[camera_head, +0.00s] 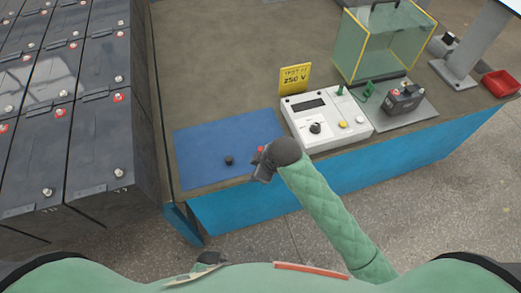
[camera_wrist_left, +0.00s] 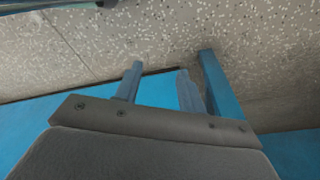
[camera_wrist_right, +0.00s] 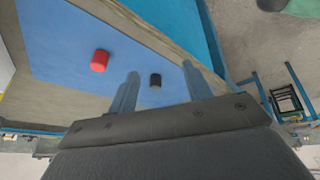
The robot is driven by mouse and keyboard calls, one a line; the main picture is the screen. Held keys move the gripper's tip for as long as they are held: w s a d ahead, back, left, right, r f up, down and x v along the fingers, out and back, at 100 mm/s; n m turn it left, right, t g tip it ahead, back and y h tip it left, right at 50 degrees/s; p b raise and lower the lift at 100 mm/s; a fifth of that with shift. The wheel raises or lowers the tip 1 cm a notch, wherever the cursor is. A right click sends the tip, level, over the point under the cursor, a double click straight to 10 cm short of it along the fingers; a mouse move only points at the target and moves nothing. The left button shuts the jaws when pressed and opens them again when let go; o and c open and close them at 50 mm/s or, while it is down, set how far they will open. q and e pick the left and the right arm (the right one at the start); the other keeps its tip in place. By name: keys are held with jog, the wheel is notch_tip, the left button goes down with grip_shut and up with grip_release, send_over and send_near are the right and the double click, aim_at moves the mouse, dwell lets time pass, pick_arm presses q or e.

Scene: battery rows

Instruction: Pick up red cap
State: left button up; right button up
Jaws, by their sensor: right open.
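The red cap (camera_wrist_right: 99,60) is a small cylinder standing on the blue mat (camera_head: 200,150). In the head view only part of the red cap (camera_head: 261,149) shows, beside my right gripper (camera_head: 261,168). In the right wrist view my right gripper (camera_wrist_right: 161,72) is open and empty, and the red cap lies to the left of its fingers. A black cap (camera_wrist_right: 155,80) shows between the fingers in that view and also in the head view (camera_head: 229,160). My left gripper (camera_wrist_left: 158,82) is open and empty, facing the floor and the blue bench side.
A white tester (camera_head: 325,118) with a yellow sign (camera_head: 295,77) stands right of the mat. A glass box (camera_head: 388,42), a small battery (camera_head: 404,98) and a red tray (camera_head: 502,82) are farther right. Rows of large batteries (camera_head: 90,125) stand at the left.

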jog(key=w+a+r+n, duration=0.2)
jog(key=w+a+n, duration=0.1)
jog(key=a+n, duration=0.2)
jog(key=n+g+h, duration=0.3)
jog(key=n+h, duration=0.1)
jog(key=n, duration=0.6)
send_over(261, 148)
jog(key=s+a, duration=0.1)
jog(key=shift+r, duration=0.3)
jog(key=shift+w+d+f, duration=0.1)
jog(key=shift+f, duration=0.15)
jog(key=shift+f+p, duration=0.55)
jog(key=shift+f, duration=0.65)
jog(key=f+p, duration=0.1)
jog(key=f, duration=0.1)
jog(key=f+p, duration=0.1)
jog(key=shift+w+d+f+p, duration=0.2)
jog(key=shift+d+f+p, duration=0.1)
jog(key=shift+p, duration=0.05)
pick_arm(q)
jog(key=s+a+f, duration=0.4)
jog(key=s+f, duration=0.1)
jog(key=f, duration=0.1)
jog(key=shift+f+t, duration=0.3)
jog(key=shift+f, duration=0.1)
pick_arm(e)
jog(key=shift+f, duration=0.65)
